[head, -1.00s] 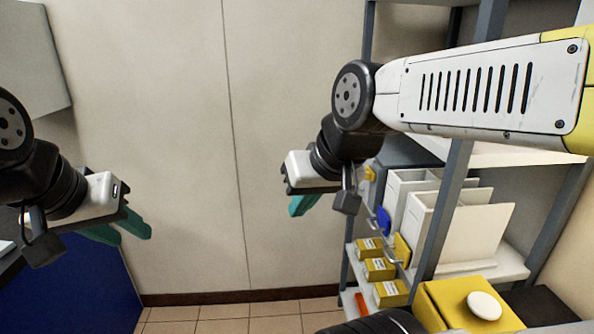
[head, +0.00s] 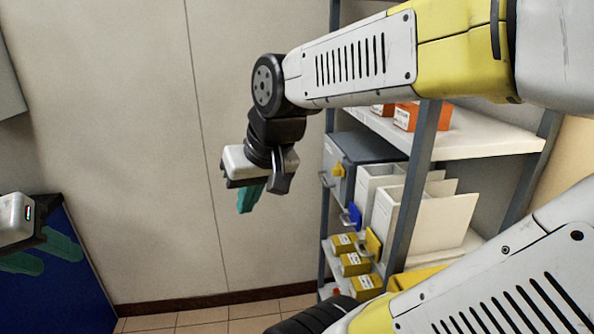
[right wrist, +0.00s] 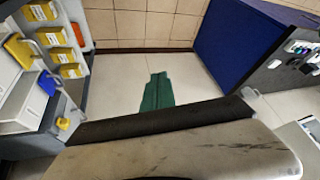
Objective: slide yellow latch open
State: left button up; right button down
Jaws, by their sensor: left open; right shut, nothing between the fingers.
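A small yellow latch (head: 339,170) sits on the front of a grey box (head: 365,165) on the shelf rack. In the right wrist view the yellow latch (right wrist: 63,123) shows at the left. A larger yellow piece (head: 373,243) and a blue piece (head: 351,215) are on the fronts of white holders beside it. My right gripper (head: 249,198) is shut and empty, pointing down, left of the rack and apart from the latch. Its teal fingers (right wrist: 157,92) are together in the right wrist view. My left gripper (head: 40,258) is open and empty at the left edge.
The rack's grey post (head: 415,175) stands in front of the shelves. Several yellow boxes (head: 354,263) are on a lower shelf, and orange boxes (head: 425,115) are on an upper one. A blue panel (head: 75,285) is at the lower left. Open room lies before the wall.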

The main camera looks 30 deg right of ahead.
jog(key=w+d+f+m+g+h, duration=0.2)
jog(key=w+d+f+g+h, duration=0.3)
jog(key=w+d+f, duration=0.5)
jog(key=g+h, duration=0.2)
jog(key=h, duration=0.9)
send_near(337, 170)
notch_tip(337, 170, down, 4)
jog(key=a, duration=0.1)
jog(key=w+n+t+h, duration=0.2)
jog(key=w+h, duration=0.1)
jog(key=w, duration=0.3)
jog(key=shift+w+h, duration=0.2)
jog(key=shift+h, duration=0.1)
jog(key=shift+a+f, duration=0.1)
jog(key=s+d, duration=0.3)
jog(key=d, duration=0.5)
jog(key=shift+s+d, duration=0.3)
jog(key=shift+d, duration=0.1)
